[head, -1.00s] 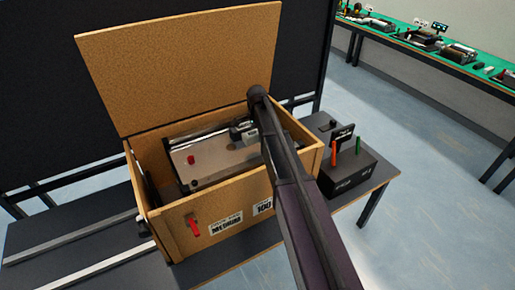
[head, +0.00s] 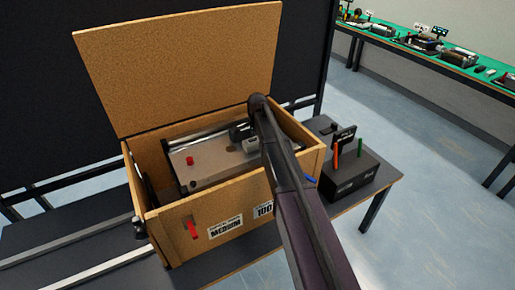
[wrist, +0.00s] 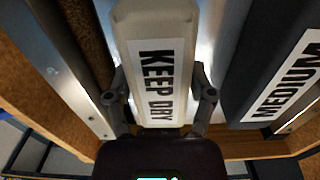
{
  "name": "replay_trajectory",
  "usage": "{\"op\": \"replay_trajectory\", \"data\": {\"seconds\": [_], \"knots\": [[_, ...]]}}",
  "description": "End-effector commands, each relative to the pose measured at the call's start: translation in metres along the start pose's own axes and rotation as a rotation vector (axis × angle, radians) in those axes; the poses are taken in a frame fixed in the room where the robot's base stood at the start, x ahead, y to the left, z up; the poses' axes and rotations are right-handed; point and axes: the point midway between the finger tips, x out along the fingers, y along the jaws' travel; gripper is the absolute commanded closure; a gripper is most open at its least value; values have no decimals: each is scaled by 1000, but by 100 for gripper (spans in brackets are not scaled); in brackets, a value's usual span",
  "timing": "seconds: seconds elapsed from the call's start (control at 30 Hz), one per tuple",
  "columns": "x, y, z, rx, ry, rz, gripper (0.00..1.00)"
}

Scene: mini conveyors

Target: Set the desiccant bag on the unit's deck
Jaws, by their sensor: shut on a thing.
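The desiccant bag (wrist: 155,85) is a pale block with a white KEEP DRY label in the wrist view. My gripper (wrist: 158,76) is shut on it, one finger on each long side. In the head view the bag (head: 250,145) is a small light shape beside my arm, over the right part of the unit. The unit's deck (head: 210,168) is a light grey plate with a red button, inside the open wooden crate (head: 175,220). I cannot tell whether the bag touches the deck.
The crate's lid (head: 180,65) stands open at the back; its walls surround the unit. A dark block labelled MEDIUM (wrist: 270,85) lies right of the bag in the wrist view. A black control box (head: 345,175) with coloured sticks stands right of the crate.

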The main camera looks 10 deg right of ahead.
Motion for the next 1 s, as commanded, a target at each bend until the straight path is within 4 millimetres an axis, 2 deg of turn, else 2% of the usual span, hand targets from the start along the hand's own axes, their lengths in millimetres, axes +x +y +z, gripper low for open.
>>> {"op": "replay_trajectory", "data": {"seconds": [0.03,0.17,0.73,0.77,0.8,0.87,1.0], "knots": [[8,0,0,0,0,0,80],[14,0,0,0,0,0,80],[19,0,-1,1,0,0,80],[19,0,-1,1,0,0,27],[18,0,-1,2,0,0,15],[18,0,-1,2,0,0,0],[18,0,-2,2,0,0,0]]}}
